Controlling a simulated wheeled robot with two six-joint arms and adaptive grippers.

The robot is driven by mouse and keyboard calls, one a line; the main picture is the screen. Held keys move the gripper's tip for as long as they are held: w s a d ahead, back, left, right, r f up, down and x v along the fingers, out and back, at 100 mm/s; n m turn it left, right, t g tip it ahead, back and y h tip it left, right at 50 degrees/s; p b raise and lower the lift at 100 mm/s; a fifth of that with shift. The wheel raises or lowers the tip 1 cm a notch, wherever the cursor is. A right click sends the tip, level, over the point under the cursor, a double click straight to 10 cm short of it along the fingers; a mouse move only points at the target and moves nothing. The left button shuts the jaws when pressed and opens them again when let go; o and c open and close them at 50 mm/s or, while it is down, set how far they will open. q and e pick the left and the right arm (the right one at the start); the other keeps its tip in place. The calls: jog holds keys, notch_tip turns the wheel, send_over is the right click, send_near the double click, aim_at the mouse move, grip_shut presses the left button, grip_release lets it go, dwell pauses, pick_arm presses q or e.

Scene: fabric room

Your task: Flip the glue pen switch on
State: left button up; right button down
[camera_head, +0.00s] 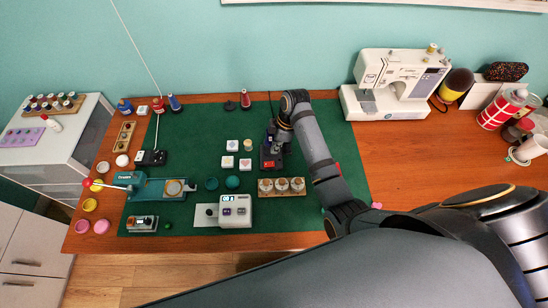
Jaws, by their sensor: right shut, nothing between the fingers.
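My right arm comes in from the lower right, and my right gripper (277,146) is shut and empty. It points down at a small dark device with red parts (268,163) on the green mat (195,125). The gripper covers part of this device, and I cannot tell whether they touch. I cannot make out for sure which item is the glue pen or how its switch is set. A black box with a small white part (152,158) lies at the mat's left edge, near a thin pale cord. My left gripper is not in view.
A wooden holder with several round pieces (282,194) sits just below the gripper. A white device with a display (236,211) stands at the mat's front. A sewing machine (400,80) stands on the table (430,145) at the right. The mat's upper middle is mostly clear.

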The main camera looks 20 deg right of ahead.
aim_at(273, 164)
jog(key=x, duration=0.4)
jog(key=d+x, duration=0.1)
jog(key=x, duration=0.2)
jog(key=shift+s+f+p, duration=0.2)
jog(key=shift+f+p, duration=0.05)
jog(key=shift+p, duration=0.15)
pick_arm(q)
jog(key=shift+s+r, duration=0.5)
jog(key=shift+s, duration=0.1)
pick_arm(e)
jog(key=shift+f, duration=0.4)
jog(key=shift+f, duration=0.1)
jog(key=shift+s+d+f, duration=0.1)
jog(key=shift+d+f, duration=0.05)
jog(key=shift+f, duration=0.15)
pick_arm(q)
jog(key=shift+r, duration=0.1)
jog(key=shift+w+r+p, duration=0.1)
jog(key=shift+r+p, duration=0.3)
jog(key=shift+p, duration=0.1)
pick_arm(e)
jog(key=shift+w+a+r, duration=0.25)
jog(key=shift+a+r, duration=0.1)
jog(key=shift+a, duration=0.4)
